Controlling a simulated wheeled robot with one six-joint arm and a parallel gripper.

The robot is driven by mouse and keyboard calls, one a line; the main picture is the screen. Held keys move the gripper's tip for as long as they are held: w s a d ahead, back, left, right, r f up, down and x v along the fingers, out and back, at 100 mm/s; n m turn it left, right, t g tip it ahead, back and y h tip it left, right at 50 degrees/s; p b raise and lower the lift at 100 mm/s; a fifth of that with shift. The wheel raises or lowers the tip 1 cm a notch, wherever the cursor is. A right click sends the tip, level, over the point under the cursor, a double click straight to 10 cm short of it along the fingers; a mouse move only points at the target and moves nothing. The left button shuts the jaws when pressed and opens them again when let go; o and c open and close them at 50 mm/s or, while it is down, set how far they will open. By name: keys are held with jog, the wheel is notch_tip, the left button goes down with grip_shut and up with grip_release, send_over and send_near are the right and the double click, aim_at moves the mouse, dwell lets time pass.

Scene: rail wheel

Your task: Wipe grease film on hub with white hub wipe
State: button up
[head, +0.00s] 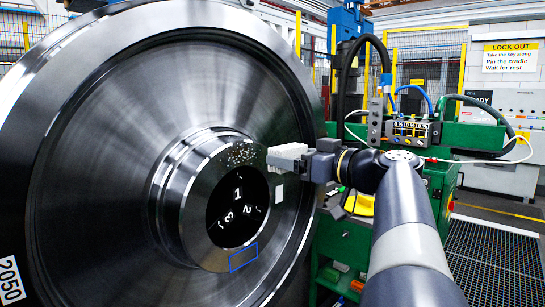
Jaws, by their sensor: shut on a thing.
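The large steel rail wheel (105,130) fills the left of the head view, with its hub (208,235) facing me around a dark bore. A pale speckled patch (240,153) lies on the upper part of the hub face; I cannot tell for certain whether it is the grease film. My gripper (308,162) reaches in from the right and is shut on the white block-like hub wipe (287,156). The wipe is at the hub's upper right, just right of the speckled patch. I cannot tell whether it touches the hub. The gripper's fingertips are partly hidden.
The bore (238,210) shows white numbers. A blue outlined rectangle (244,257) marks the hub's lower face, and a small white square (278,193) shows right of the bore. A green machine (345,245) with hoses stands behind my arm. A lockout sign (510,58) hangs at right.

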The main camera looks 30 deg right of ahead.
aim_at(254, 149)
jog(key=x, duration=0.6)
jog(key=shift+w+b, duration=0.25)
jog(key=shift+b, duration=0.2)
jog(key=shift+x, duration=1)
dwell(0.4)
jog(key=shift+a+f, duration=0.15)
jog(key=shift+a, duration=0.05)
jog(key=shift+s+a+f+b, duration=0.1)
jog(key=shift+s+a+b, duration=0.35)
jog(key=shift+a+b, duration=0.4)
jog(key=shift+s+a+b, duration=0.35)
jog(key=shift+a+b, duration=0.1)
jog(key=shift+a, duration=0.5)
jog(key=shift+s+a+b, duration=0.3)
jog(key=shift+a+b, duration=0.2)
jog(key=shift+a, duration=0.45)
jog(key=shift+s+a+b, duration=0.35)
jog(key=shift+a+b, duration=0.1)
jog(key=shift+a, duration=0.55)
jog(key=shift+w+d, duration=0.5)
jog(key=shift+d, duration=0.8)
jog(key=shift+w+d, duration=0.5)
jog(key=shift+d, duration=0.8)
jog(key=shift+w+d, duration=0.5)
jog(key=shift+d, duration=0.75)
